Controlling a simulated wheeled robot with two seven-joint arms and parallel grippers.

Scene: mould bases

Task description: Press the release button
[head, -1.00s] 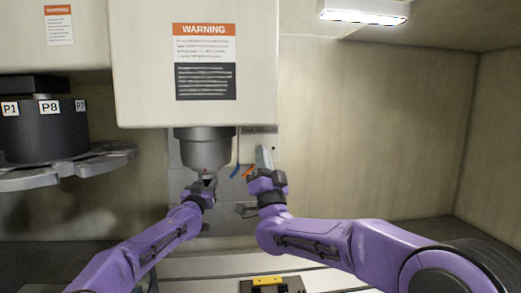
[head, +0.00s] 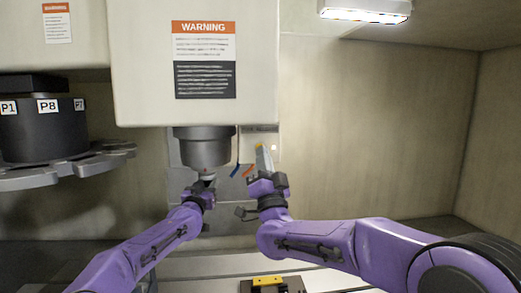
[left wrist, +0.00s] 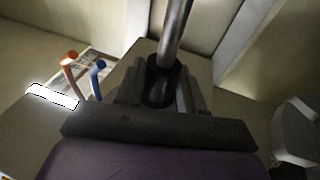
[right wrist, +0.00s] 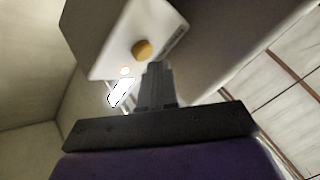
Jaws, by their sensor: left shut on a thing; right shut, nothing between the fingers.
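The release button is a round yellow-orange button (right wrist: 142,49) on a pale panel (right wrist: 112,57) in the right wrist view. In the head view it is a small yellow spot (head: 259,146). My right gripper (head: 263,150) is shut and empty, its tips close by the button; in the right wrist view the fingertips (right wrist: 158,66) appear just below it. Contact cannot be told. My left gripper (head: 205,181) is shut on a dark cylindrical tool holder (left wrist: 160,83) with a metal shaft (left wrist: 175,30), below the spindle head (head: 204,148).
A blue hose (head: 235,170) and an orange hose (head: 248,170) hang between my grippers. A tool carousel (head: 45,130) stands at the left. A yellow-topped block (head: 267,281) lies on the table below. The right side is open up to the wall.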

